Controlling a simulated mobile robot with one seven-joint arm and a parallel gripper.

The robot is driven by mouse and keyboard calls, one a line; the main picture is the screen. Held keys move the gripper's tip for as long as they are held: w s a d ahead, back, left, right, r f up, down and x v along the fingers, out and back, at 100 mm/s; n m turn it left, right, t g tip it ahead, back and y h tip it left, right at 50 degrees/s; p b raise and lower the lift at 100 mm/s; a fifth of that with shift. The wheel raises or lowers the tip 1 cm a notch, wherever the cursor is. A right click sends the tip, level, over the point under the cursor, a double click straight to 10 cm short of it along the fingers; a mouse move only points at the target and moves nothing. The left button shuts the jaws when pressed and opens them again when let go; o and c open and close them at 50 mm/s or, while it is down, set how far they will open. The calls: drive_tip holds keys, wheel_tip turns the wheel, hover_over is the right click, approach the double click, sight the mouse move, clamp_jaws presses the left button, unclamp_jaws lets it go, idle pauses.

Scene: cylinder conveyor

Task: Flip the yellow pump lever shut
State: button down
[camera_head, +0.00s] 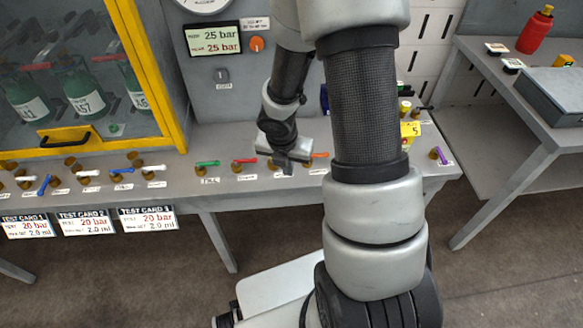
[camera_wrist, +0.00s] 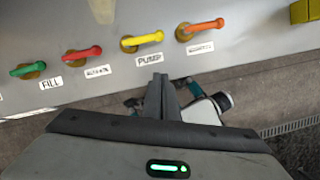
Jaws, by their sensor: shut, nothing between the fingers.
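The yellow pump lever (camera_wrist: 143,40) sits on its brass valve above the PUMP label (camera_wrist: 149,59) in the wrist view. Its handle points right, roughly along the panel edge, as do its neighbours. My gripper (camera_wrist: 160,82) is shut and empty, with its fingertips just below the PUMP label in that picture, apart from the lever. In the head view my gripper (camera_head: 284,167) is over the front row of valves, between the red and orange levers, and it hides the yellow lever.
The red lever (camera_wrist: 82,53) and green FILL lever (camera_wrist: 28,69) are left of the yellow one; the orange lever (camera_wrist: 201,29) is close on its right. A gas cabinet with a yellow frame (camera_head: 158,75) stands at left. A side table (camera_head: 563,138) is at right.

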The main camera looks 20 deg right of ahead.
drive_tip(key=d+p+v, duration=0.1)
drive_tip(key=p+v, duration=0.1)
drive_tip(key=v, duration=0.4)
drive_tip(key=shift+a+r+p, duration=0.35)
drive_tip(key=shift+r, duration=0.05)
drive_tip(key=shift+s, duration=0.1)
drive_tip(key=s+d+r+m+t+h+p, duration=0.1)
drive_tip(key=s+r+m+p, duration=0.1)
drive_tip(key=r+m, duration=0.75)
drive_tip(key=s+d+r+m+t+h+p, duration=0.15)
drive_tip(key=r+m, duration=0.45)
drive_tip(key=r, duration=0.7)
drive_tip(key=s+a+r+m+y+p, duration=0.3)
drive_tip(key=s+a+r+m, duration=0.4)
drive_tip(key=s+r+m, duration=0.4)
drive_tip(key=shift+a+r+m+t+y, duration=0.2)
drive_tip(key=shift+r+m+t+y, duration=0.35)
drive_tip(key=shift+m, duration=0.6)
drive_tip(key=shift+f, duration=0.15)
